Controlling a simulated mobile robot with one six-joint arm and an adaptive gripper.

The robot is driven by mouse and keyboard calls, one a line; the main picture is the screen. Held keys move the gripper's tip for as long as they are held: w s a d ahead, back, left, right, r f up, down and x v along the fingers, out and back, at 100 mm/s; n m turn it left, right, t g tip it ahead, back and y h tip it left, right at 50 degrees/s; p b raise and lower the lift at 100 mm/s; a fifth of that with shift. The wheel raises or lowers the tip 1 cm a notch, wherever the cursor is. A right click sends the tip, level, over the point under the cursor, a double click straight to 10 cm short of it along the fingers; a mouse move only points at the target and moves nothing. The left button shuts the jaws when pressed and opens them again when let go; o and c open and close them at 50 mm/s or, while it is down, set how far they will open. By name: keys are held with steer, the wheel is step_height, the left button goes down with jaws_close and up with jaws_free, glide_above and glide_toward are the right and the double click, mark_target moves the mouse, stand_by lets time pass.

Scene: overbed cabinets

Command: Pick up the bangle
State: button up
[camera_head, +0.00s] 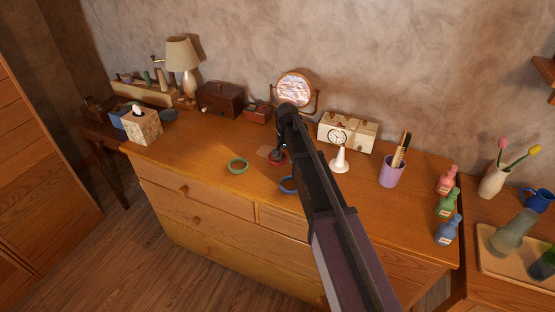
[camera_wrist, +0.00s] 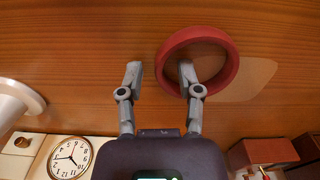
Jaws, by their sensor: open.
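A red bangle (camera_wrist: 233,64) lies flat on the wooden dresser top. In the head view the red bangle (camera_head: 275,161) is partly hidden by my arm. My gripper (camera_wrist: 160,72) is open and points down at the dresser. In the wrist view its right finger appears over the inside of the red ring and its left finger outside it, with the ring's left side between them. I cannot tell how far the tips are above the wood. A green bangle (camera_head: 238,172) lies to the left, and a blue bangle (camera_head: 283,186) lies nearer the front edge, partly behind my arm.
A flat tan patch (camera_wrist: 258,80) lies beside the red bangle. A white cone-shaped stand (camera_head: 340,163) and a clock (camera_head: 338,137) are to the right. A round mirror (camera_head: 294,90) and small red box (camera_head: 257,113) stand behind. Dresser top around the green bangle is clear.

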mark_target(286, 158)
jaws_close()
steer(key=shift+r, duration=0.2)
stand_by(0.5)
step_height(286, 158, up, 4)
steer(key=p, duration=0.3)
steer(key=shift+f+p, duration=0.25)
steer(key=shift+p, duration=0.15)
steer(key=s+d, duration=0.1)
steer(key=s, duration=0.4)
steer(key=s+d, duration=0.2)
steer(key=s, duration=0.3)
steer(key=s+d+r+p, duration=0.1)
steer(key=s, duration=0.4)
steer(key=shift+s+d, duration=0.15)
steer(key=shift+s, duration=0.05)
